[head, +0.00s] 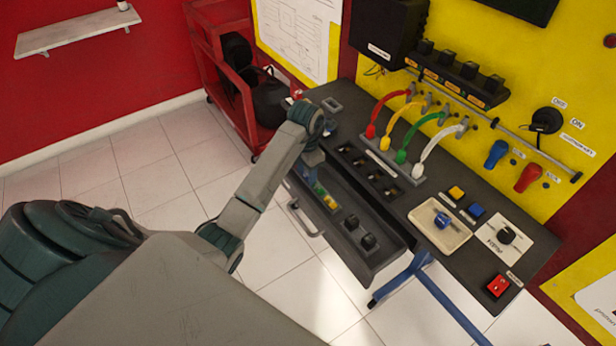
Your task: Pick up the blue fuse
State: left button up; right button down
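A drawer (352,258) stands open under the dark bench. Small yellow, green and bluish pieces (326,198) lie in its far left part; they are too small and partly covered to tell which is the blue fuse. My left gripper (314,158) points down at the bench's front edge, just above that part of the drawer. Its fingers are too small and dark to tell open from shut. A small blue object (443,220) lies in a beige tray (455,238) on the bench. My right gripper is not in view.
Red, yellow, green and white leads (403,130) arch over the bench. A red cart (222,70) stands behind. Two black knobs (360,232) sit in the drawer.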

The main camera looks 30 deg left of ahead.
pick_arm(q)
jog(key=c, duration=0.8)
